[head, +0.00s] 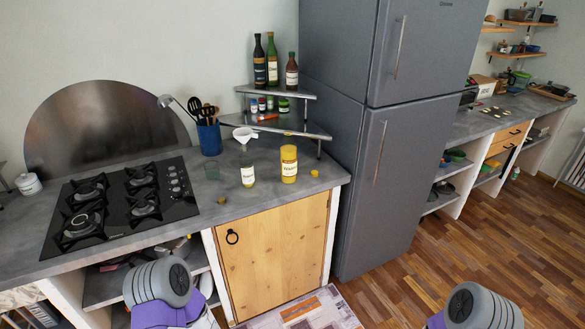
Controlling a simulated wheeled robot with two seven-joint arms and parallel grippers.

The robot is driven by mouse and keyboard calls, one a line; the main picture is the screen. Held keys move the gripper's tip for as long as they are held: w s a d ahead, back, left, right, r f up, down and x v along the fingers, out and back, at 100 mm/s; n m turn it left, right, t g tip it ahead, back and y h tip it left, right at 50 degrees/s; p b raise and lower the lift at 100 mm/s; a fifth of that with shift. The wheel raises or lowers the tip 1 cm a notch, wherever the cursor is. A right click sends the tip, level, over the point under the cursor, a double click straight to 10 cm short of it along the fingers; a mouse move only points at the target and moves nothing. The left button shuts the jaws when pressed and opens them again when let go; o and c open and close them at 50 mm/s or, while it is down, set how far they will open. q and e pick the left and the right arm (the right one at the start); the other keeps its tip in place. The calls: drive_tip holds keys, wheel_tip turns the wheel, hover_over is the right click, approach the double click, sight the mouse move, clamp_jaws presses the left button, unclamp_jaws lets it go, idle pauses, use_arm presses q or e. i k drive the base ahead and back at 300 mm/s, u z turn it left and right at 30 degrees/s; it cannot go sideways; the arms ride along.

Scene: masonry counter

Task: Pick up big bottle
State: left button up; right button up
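Several bottles are in view, and I cannot tell for certain which is the big bottle. On the upper corner shelf stand a tall dark bottle (259,62), a tall green bottle (272,60) and a shorter reddish-brown bottle (292,72), all upright. On the counter below stand a yellow bottle (289,165) with a white label and a smaller pale jar (247,174). Only grey and purple links of my two arms show at the bottom edge, well short of the bottles. Neither gripper is in view.
A black gas hob (120,206) fills the left of the counter (225,207). The corner shelf (290,94) overhangs behind. A grey fridge (345,130) blocks the right side.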

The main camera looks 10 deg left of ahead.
sight(288, 148)
drive_tip(key=z, duration=0.7)
drive_tip(key=i, duration=1.6)
drive_tip(key=u, duration=0.55)
